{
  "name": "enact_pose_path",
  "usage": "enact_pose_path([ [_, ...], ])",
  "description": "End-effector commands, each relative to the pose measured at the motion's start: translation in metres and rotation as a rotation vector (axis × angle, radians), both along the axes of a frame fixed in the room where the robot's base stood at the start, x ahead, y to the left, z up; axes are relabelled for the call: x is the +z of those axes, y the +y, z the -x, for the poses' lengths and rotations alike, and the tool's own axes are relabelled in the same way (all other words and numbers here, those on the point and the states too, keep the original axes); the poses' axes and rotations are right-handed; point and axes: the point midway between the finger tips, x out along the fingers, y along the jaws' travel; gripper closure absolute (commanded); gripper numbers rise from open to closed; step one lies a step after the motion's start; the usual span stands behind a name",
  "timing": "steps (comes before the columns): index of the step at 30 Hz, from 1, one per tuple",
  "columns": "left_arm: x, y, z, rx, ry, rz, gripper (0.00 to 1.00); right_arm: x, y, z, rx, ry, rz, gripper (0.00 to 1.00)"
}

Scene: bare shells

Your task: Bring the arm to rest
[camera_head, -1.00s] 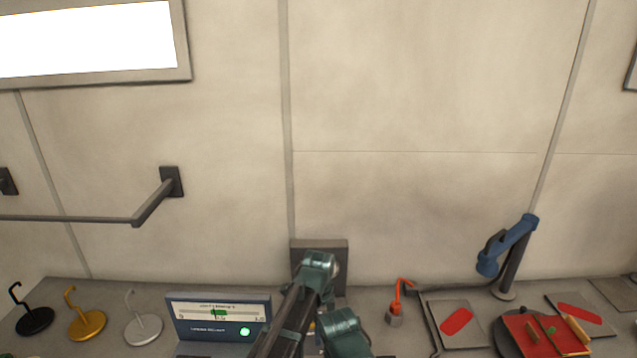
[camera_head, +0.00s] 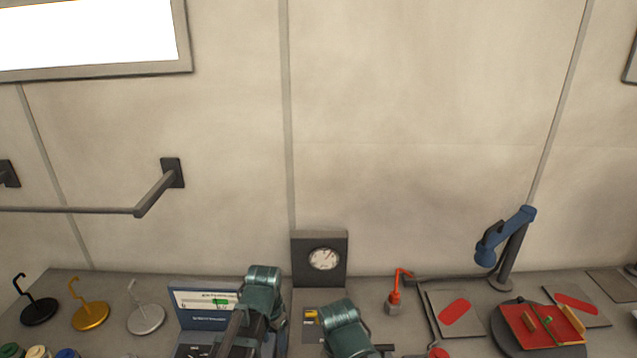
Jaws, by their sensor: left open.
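Teal and dark links of my arms stand at the bottom middle of the head view. My left gripper (camera_head: 233,332) is low in the picture, in front of the blue display box, partly cut by the lower edge and blocked by its own links. It is open, and nothing shows held in it. Another teal joint of mine (camera_head: 345,326) stands to its right, in front of the dial block. No right gripper can be made out.
The blue display box (camera_head: 205,318) is partly covered by my arm. A dark block with a round dial (camera_head: 323,259) stands behind. Three hook stands, including a gold one (camera_head: 90,317), are left.

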Motion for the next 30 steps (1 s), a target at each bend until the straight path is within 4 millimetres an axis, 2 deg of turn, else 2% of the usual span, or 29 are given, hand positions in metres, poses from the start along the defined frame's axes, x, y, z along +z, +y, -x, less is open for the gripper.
enact_pose_path([
  [1, 0.0, 0.011, 0.013, 0.09, -0.004, 0.003, 0.43, 0.0, 0.0, 0.0, 0.0, 0.0, 0.0, 1.0],
  [6, 0.0, 0.037, 0.035, 0.368, -0.015, 0.017, 0.43, 0.0, 0.0, 0.0, 0.0, 0.0, 0.0, 1.0],
  [11, 0.0, 0.056, 0.054, 0.595, -0.024, 0.029, 0.43, 0.0, 0.0, 0.0, 0.0, 0.0, 0.0, 1.0],
  [12, -0.004, 0.057, 0.057, 0.63, -0.025, 0.03, 0.43, -0.005, 0.0, 0.0, 0.0, 0.0, 0.0, 1.0],
  [13, -0.015, 0.05, 0.055, 0.608, -0.021, 0.026, 0.43, -0.015, 0.0, 0.0, 0.001, 0.0, 0.0, 1.0],
  [20, -0.054, 0.019, 0.067, 0.516, 0.003, -0.01, 0.43, -0.054, 0.0, 0.0, 0.003, -0.001, 0.001, 1.0],
  [30, -0.128, -0.036, 0.098, 0.348, 0.041, -0.08, 0.43, -0.128, 0.0, 0.0, 0.009, -0.001, 0.001, 1.0],
])
